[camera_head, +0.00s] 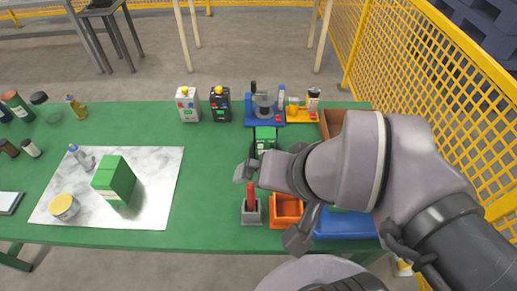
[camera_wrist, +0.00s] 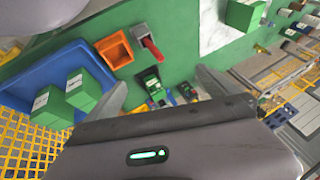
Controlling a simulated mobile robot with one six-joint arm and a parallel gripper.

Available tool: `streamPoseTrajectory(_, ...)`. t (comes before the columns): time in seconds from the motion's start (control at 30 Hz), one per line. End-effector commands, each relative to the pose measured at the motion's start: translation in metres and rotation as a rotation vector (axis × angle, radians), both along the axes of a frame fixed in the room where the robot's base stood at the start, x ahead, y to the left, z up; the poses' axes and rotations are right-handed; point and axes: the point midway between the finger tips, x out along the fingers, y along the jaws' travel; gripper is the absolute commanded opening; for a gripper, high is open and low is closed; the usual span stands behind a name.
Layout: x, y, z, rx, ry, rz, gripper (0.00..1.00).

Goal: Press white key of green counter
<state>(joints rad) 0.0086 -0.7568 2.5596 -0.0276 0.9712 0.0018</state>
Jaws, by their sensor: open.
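The green counter (camera_head: 265,137) stands on the green table, in the middle of the head view, just behind my gripper; its lower part is hidden by the gripper. In the wrist view the counter (camera_wrist: 150,83) shows a green body with a dark face, between the two fingers as seen from above. My gripper (camera_head: 244,171) is over the table in front of the counter. In the wrist view my gripper (camera_wrist: 162,80) has its fingers wide apart with nothing held between them.
A grey holder with a red handle (camera_head: 251,197) and an orange bin (camera_head: 286,212) stand near the front. A blue tray (camera_wrist: 32,75) holds green boxes. White (camera_head: 188,105) and black (camera_head: 220,105) containers and a blue device (camera_head: 264,110) stand behind. A marble board (camera_head: 150,195) lies left.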

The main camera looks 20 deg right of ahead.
Motion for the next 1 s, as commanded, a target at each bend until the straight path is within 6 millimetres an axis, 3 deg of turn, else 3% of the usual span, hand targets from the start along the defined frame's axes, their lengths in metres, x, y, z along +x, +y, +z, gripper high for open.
streamPoseTrajectory(0.33, -0.0001, 0.0, -0.0001, 0.0, 0.0, 0.0, 0.98)
streamPoseTrajectory(0.83, -0.0001, 0.0, -0.0002, 0.0, 0.0, 0.0, 0.0)
streamPoseTrajectory(1.0, -0.0001, 0.0, -0.0002, 0.0, 0.0, 0.0, 0.0)
